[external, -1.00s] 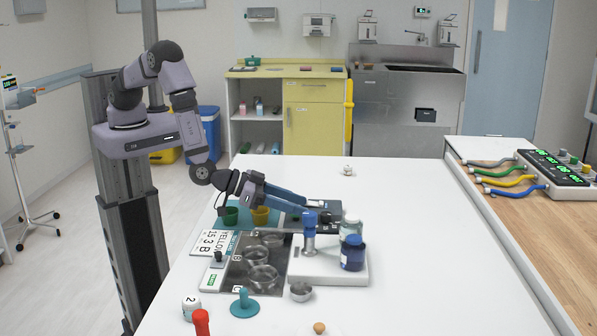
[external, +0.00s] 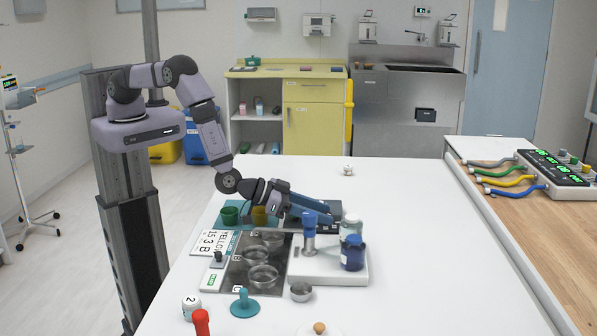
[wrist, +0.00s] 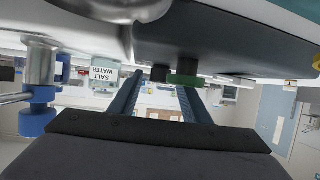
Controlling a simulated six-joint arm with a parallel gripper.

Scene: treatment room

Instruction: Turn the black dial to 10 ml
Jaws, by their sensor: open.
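In the wrist view, where my gripper (wrist: 160,88) also shows, a short black knob (wrist: 158,74), likely the black dial, lies in line with the gap between the fingers. I cannot tell whether a finger touches either knob. The dial's scale and setting are not readable.
A white stand (external: 330,272) with a blue-capped post (external: 310,230) and two bottles (external: 352,253) stands close to my gripper. Glass dishes (external: 263,275) lie on a dark mat at left. The table's far right side is clear.

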